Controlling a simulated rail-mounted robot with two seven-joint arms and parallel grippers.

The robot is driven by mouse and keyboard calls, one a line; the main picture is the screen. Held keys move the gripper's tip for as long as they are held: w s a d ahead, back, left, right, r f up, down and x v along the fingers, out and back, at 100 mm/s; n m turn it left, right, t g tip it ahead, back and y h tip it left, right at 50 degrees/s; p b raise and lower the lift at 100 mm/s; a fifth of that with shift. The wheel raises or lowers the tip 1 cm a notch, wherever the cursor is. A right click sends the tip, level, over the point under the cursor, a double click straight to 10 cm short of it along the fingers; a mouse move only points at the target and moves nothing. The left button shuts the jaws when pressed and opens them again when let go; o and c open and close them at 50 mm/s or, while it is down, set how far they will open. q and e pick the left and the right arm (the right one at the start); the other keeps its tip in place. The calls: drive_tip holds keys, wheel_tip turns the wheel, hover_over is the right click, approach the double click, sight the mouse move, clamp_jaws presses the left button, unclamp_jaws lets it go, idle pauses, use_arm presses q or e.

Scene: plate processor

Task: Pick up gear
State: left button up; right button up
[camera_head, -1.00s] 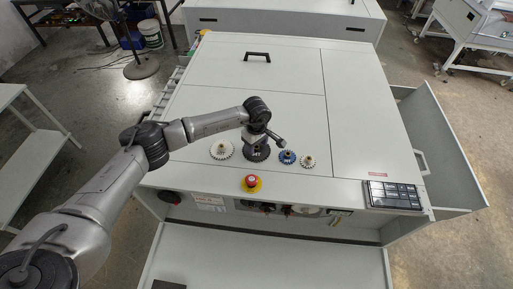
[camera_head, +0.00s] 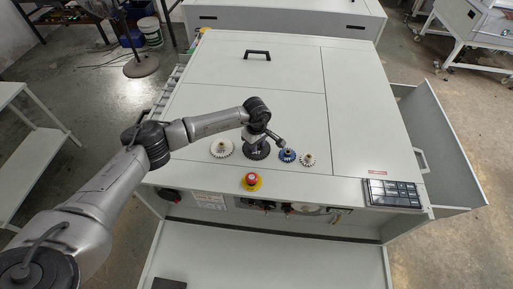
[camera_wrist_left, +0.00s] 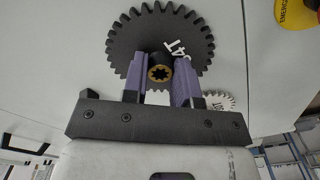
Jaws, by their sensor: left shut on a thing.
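A dark grey gear (camera_head: 258,156) is on the light grey machine top, under my left gripper (camera_head: 256,146). In the left wrist view the dark gear (camera_wrist_left: 123,40) shows its toothed rim, white lettering and a brass-coloured hub. My left gripper (camera_wrist_left: 160,74) is shut on that hub, one purple finger on each side. I cannot tell whether the gear touches the surface. A white gear (camera_head: 222,149) lies to its left. A blue gear (camera_head: 288,156) and a small white gear (camera_head: 308,160) lie to its right. My right gripper is not in view.
A red emergency button (camera_head: 251,180) on a yellow base stands in front of the gears. A black keypad (camera_head: 393,194) is at the front right. A black handle (camera_head: 257,55) is at the back. Much of the machine top (camera_head: 370,110) is clear.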

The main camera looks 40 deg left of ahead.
use_arm(q)
drive_tip(key=shift+r, duration=0.15)
drive_tip(key=shift+r+b, duration=0.3)
drive_tip(key=shift+r, duration=0.2)
wheel_tip(320, 180, up, 3)
drive_tip(key=shift+f+b, duration=0.1)
drive_tip(key=shift+b, duration=0.45)
drive_tip(key=s+d+r+b, duration=0.2)
drive_tip(key=s+d+r, duration=0.5)
drive_tip(key=s+d, duration=0.1)
drive_tip(key=shift+s, duration=0.25)
